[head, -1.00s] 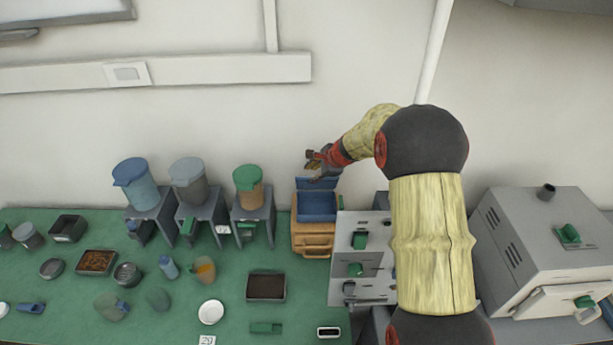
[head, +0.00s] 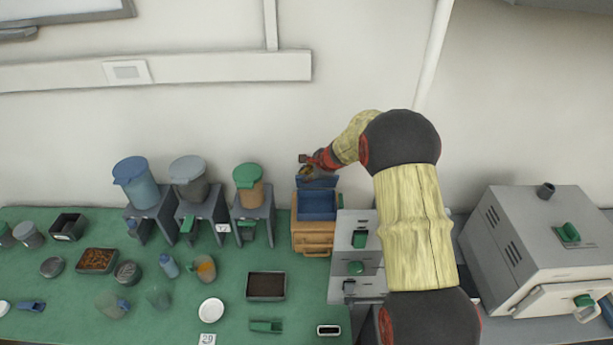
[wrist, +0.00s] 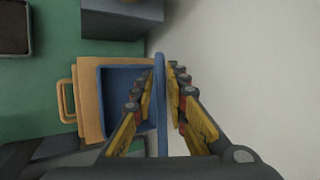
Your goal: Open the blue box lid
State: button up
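The blue box (head: 317,203) sits on an orange-tan case at the back of the green bench, its inside open to view. Its blue lid (head: 318,183) stands up at the rear edge of the box. My gripper (head: 308,167) is over the top of this lid. In the wrist view the lid (wrist: 160,108) shows edge-on between my two yellow-and-grey fingers (wrist: 160,78), one on each side. The fingertips lie very close to the lid. I cannot tell whether both press on it. The box interior (wrist: 122,88) looks empty.
The orange-tan case (head: 312,240) has a handle in front. A dispenser with a green lid (head: 248,175) stands to the left, a grey switch panel (head: 358,248) to the right. A furnace (head: 540,245) stands farther right. The wall is close behind the lid.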

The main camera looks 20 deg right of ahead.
grip_shut()
dwell(0.5)
jog(key=shift+w+d+r+p, duration=0.25)
jog(key=shift+w+p, duration=0.05)
jog(key=shift+w, duration=0.2)
jog(key=shift+w+d+r+p, duration=0.2)
jog(key=shift+w+r+p, duration=0.1)
jog(key=shift+w, duration=0.25)
jog(key=shift+w+d+r+p, duration=0.25)
jog(key=shift+w, duration=0.25)
jog(key=shift+o, duration=2)
grip_release()
jog(key=shift+f, duration=0.1)
jog(key=v, duration=1.2)
jog(key=shift+w, duration=0.1)
